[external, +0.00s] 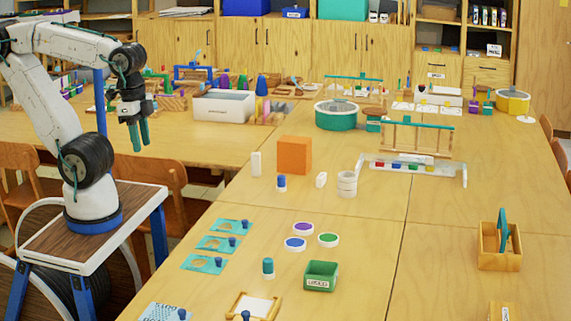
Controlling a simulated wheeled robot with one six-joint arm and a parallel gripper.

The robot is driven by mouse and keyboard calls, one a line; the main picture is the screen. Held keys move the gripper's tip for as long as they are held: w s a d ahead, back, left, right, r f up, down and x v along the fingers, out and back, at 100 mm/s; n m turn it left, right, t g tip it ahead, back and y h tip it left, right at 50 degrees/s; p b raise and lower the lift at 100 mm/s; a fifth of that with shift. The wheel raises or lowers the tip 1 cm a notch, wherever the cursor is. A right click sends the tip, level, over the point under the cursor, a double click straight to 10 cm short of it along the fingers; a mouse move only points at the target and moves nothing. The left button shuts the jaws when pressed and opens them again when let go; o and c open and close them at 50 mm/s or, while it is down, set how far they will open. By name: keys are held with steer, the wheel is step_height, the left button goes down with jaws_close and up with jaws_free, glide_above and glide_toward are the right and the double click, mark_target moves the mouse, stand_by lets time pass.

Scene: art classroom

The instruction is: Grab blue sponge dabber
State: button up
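A small upright dabber with a blue top and a pale lower part (281,183) stands on the table in front of the orange block. A second upright piece, teal with a blue band (268,267), stands nearer, left of the green bin. Which of these is the blue sponge dabber is hard to tell at this size. My gripper (139,138) hangs in the air at upper left, fingers pointing down, far from both. Its two teal fingers stand apart with nothing between them.
Purple (303,228), blue (294,244) and green (328,240) round pads lie near the green bin (320,276). Blue stencil cards (205,264) lie left. The orange block (294,155), a white cup (347,184) and a rack (415,171) stand farther back.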

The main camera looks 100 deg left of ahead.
stand_by(0.3)
steer(key=o, duration=0.3)
steer(key=shift+o, duration=0.2)
steer(key=shift+a, duration=0.1)
